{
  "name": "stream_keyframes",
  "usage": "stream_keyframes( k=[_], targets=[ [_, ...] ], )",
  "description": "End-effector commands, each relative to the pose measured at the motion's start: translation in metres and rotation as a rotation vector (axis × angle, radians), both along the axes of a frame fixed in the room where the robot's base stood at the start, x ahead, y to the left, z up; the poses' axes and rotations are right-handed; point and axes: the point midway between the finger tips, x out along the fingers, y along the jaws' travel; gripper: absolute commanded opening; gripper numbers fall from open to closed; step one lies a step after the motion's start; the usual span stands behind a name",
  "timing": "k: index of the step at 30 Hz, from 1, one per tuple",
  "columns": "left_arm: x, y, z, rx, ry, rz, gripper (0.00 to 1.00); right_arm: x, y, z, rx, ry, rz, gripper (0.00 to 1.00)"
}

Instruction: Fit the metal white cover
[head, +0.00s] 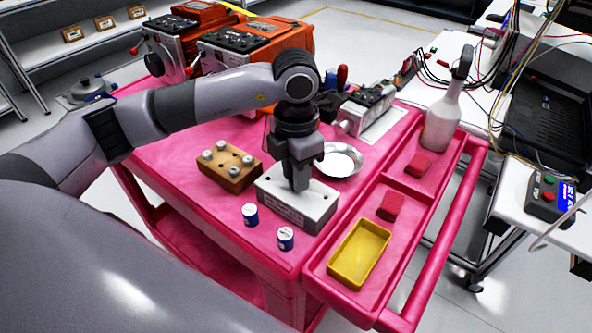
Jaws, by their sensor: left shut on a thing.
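The metal white cover (317,205) is a box-like piece with a pale top and a grey front face, at the middle of the pink cart near its front edge. My left gripper (301,186) comes down over it from above. Its fingers are shut at the top middle of the cover, and the exact grip spot is hidden by the fingers. The cover looks level. I cannot tell whether it rests on something or is slightly raised. My right gripper is not in view.
A wooden block (232,178) with several metal pegs stands left of the cover. Two blue-and-white cans (250,215) stand in front. A metal dish (345,174) is behind. The right side tray holds a yellow bin (341,268), red blocks (391,206) and a spray bottle (440,122).

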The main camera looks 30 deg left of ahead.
Motion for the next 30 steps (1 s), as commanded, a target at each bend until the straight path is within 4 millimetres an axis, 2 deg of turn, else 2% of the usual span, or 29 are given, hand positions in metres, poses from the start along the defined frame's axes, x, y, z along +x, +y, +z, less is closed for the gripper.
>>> stream_keyframes(
  k=[22, 23, 25, 26, 30],
  targets=[
    [-0.0001, 0.0002, -0.0004, 0.0, 0.0, -0.001, 0.0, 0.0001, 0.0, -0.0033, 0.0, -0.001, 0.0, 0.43],
    [-0.0001, 0.0002, -0.0004, 0.0, 0.0, -0.001, 0.32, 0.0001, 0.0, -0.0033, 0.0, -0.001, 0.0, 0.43],
    [-0.0001, 0.0002, -0.0005, 0.0, 0.001, -0.001, 0.54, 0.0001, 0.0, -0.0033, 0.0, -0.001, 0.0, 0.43],
    [-0.0001, 0.0002, -0.0005, 0.0, 0.001, -0.001, 0.58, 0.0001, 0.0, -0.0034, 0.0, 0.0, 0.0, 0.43],
    [-0.0001, 0.0002, -0.0006, 0.0, 0.0, -0.001, 0.58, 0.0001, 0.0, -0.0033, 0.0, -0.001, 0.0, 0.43]
  ],
)
